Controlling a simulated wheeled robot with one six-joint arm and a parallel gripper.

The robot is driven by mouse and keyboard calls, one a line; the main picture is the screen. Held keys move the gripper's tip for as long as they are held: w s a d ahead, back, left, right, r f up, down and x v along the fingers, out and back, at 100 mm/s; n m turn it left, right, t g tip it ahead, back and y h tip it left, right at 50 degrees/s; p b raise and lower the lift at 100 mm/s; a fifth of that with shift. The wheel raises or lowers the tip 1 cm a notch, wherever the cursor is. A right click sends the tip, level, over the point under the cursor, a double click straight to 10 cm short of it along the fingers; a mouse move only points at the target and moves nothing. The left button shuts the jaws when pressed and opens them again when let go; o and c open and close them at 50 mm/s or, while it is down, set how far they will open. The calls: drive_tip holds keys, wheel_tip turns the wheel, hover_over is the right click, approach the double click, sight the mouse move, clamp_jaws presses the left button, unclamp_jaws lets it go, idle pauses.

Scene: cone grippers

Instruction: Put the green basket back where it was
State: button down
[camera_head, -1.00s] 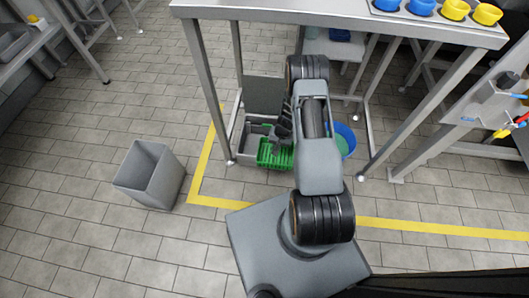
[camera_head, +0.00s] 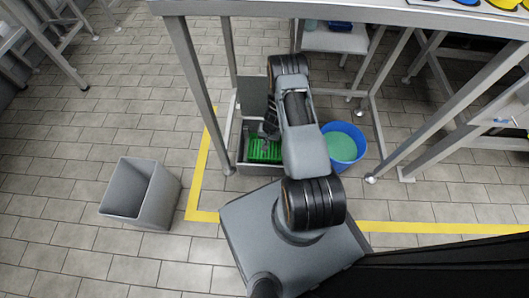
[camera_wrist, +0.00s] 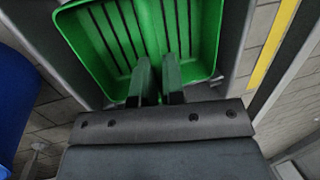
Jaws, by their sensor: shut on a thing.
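The green basket (camera_head: 264,150) is slatted and shallow. In the head view it sits within the outline of a grey crate (camera_head: 240,167) under the metal table, partly hidden by my arm. In the wrist view the basket (camera_wrist: 100,45) fills the upper middle, with grey crate walls around it. My gripper (camera_wrist: 156,64) is shut on the near side of the basket, its two fingers close together over the near wall. The fingertips are mostly hidden in the head view. I cannot tell whether the basket touches the crate floor.
A blue bucket (camera_head: 345,147) with pale green inside stands right of the crate, close to my arm. Metal table legs (camera_head: 193,70) frame the space. A grey bin (camera_head: 142,195) stands on the tiles at left. Yellow tape (camera_head: 203,160) marks the floor.

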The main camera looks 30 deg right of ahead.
drive_tip(key=shift+d+b+x, duration=0.25)
drive_tip(key=shift+b+x, duration=0.2)
drive_tip(key=shift+x, duration=0.7)
drive_tip(key=shift+d+b+x, duration=0.25)
drive_tip(key=shift+b+x, duration=0.15)
drive_tip(key=shift+x, duration=0.75)
drive_tip(key=shift+d+b+x, duration=0.3)
drive_tip(key=shift+b+x, duration=0.15)
drive_tip(key=shift+x, duration=0.7)
drive_tip(key=shift+f, duration=0.25)
drive_tip(key=shift+f, duration=0.15)
drive_tip(key=c, duration=1.2)
unclamp_jaws()
drive_tip(key=p+v, duration=0.5)
drive_tip(key=v, duration=0.7)
drive_tip(key=shift+r, duration=0.25)
